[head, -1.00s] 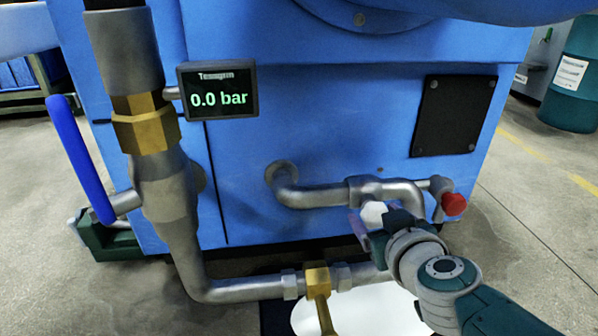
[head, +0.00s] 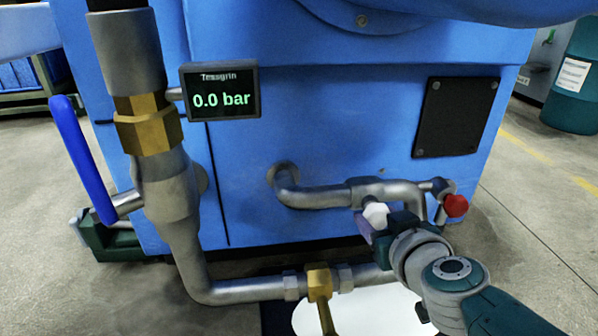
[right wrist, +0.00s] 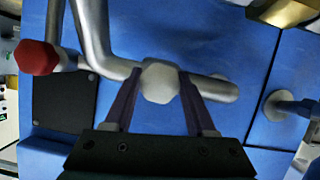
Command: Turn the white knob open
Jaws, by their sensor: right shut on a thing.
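The white knob (head: 375,215) sits on the steel pipe at the front of the blue machine. It also shows in the right wrist view (right wrist: 160,82) between the two dark fingers. My right gripper (right wrist: 159,90) is shut on the white knob, one finger on each side. In the head view my right gripper (head: 368,224) reaches the knob from the lower right, and its fingers are partly hidden. My left gripper is not in view.
A red knob (head: 455,205) is close to the right of my gripper. A display (head: 220,92) reads 0.0 bar. A blue lever (head: 83,160) stands at the left pipe. A brass valve (head: 318,282) is on the lower pipe. A white round surface (head: 365,315) lies below.

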